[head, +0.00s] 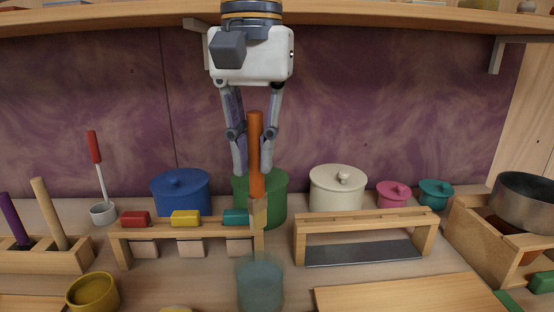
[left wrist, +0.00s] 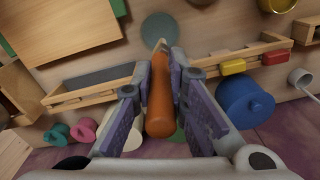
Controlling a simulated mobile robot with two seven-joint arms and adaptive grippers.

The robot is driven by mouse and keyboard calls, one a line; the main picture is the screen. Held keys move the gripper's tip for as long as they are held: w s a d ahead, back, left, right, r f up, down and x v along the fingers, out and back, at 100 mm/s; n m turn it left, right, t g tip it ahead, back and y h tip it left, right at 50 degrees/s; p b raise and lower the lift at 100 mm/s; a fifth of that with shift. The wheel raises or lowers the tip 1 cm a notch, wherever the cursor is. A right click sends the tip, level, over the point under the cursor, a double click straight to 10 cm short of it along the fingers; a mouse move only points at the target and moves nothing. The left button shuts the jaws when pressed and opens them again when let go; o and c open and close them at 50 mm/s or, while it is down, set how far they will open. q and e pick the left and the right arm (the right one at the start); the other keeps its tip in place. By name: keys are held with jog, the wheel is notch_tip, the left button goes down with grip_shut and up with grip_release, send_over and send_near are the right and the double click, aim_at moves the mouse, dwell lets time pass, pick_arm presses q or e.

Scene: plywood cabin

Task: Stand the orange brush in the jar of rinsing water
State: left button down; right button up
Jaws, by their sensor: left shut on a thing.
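The orange brush (head: 256,155) is upright in my left gripper (head: 254,172), with its handle up and its pale tip pointing down. The left wrist view shows its orange handle (left wrist: 160,98) between the two purple-padded fingers (left wrist: 160,90). The jar of rinsing water (head: 260,285) is a bluish see-through vessel at the front centre of the bench. In the left wrist view the jar (left wrist: 161,26) is a round grey-green shape beyond the brush tip. In the head view the tip is above the jar's rim, with a gap between. My right gripper is not in view.
A wooden stand (head: 365,222) is right of the jar, a mustard pot (head: 93,293) left. A shelf (head: 400,15) hangs above.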

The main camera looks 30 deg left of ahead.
aim_at(257, 231)
pick_arm(q)
jog(key=shift+w+f, duration=0.1)
jog(key=shift+f, duration=0.25)
notch_tip(257, 231, down, 4)
jog(key=shift+a+r, duration=0.1)
jog(key=shift+a, duration=0.05)
jog(key=shift+f+b, duration=0.75)
jog(key=shift+f, duration=0.9)
jog(key=shift+s+f+p, duration=0.2)
jog(key=shift+f+p, duration=0.25)
jog(key=shift+f, duration=0.4)
jog(key=shift+w+f, duration=0.1)
jog(key=shift+f, duration=1.2)
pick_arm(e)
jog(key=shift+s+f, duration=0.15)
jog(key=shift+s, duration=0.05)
